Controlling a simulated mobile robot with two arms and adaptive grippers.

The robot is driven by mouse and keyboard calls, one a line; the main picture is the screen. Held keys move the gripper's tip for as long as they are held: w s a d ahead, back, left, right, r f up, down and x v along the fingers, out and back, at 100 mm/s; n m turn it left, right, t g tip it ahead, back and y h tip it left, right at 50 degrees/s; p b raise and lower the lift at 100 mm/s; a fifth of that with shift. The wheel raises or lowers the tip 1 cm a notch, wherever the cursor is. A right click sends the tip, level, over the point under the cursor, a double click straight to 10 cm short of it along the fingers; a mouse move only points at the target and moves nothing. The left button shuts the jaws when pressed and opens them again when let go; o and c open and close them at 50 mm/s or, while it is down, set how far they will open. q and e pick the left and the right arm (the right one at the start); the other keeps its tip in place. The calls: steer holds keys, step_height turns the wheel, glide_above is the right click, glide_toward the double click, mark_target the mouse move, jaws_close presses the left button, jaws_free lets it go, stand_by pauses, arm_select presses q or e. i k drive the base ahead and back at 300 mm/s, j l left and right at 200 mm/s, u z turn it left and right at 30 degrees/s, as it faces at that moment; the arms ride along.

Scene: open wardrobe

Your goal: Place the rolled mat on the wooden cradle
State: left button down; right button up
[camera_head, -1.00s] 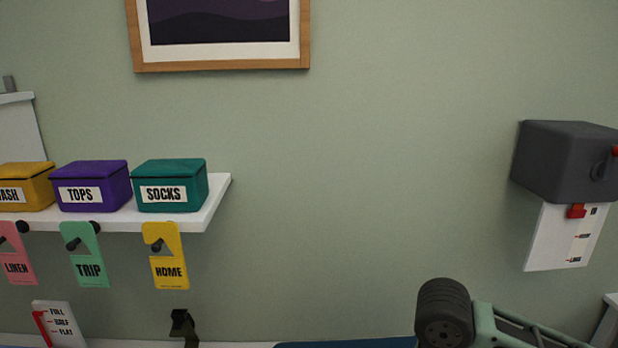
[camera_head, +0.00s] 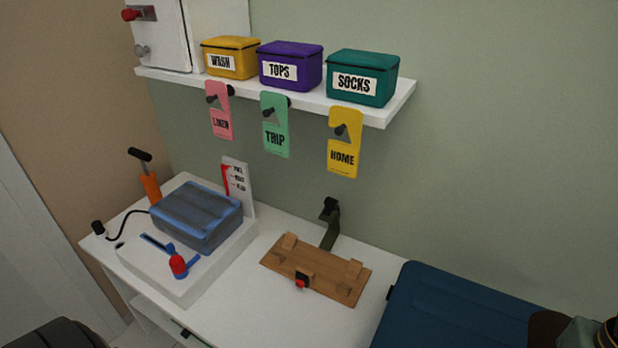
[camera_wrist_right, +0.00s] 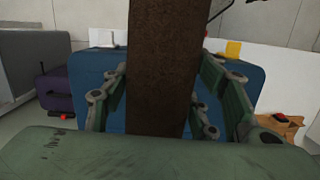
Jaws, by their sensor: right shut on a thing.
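The wooden cradle (camera_head: 318,285) lies on the white cabinet top in the head view, with raised blocks on it and a small red-and-black piece at its front edge. Part of it shows at the right in the right wrist view (camera_wrist_right: 288,124). The brown rolled mat (camera_wrist_right: 157,60) stands upright in the right wrist view, between the fingers of my right gripper (camera_wrist_right: 156,100), which is shut on it. A brown end, apparently of the mat (camera_head: 548,330), shows at the lower right of the head view, apart from the cradle. My left gripper is out of view.
A blue case (camera_head: 450,305) lies right of the cradle. Left is a white unit (camera_head: 185,280) bearing a blue bundle (camera_head: 198,215). Above, a shelf (camera_head: 380,113) holds lidded boxes, with tags hanging below.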

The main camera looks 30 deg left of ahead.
mark_target(315, 265)
steer(key=k+j, duration=0.1)
steer(key=j, duration=2.3)
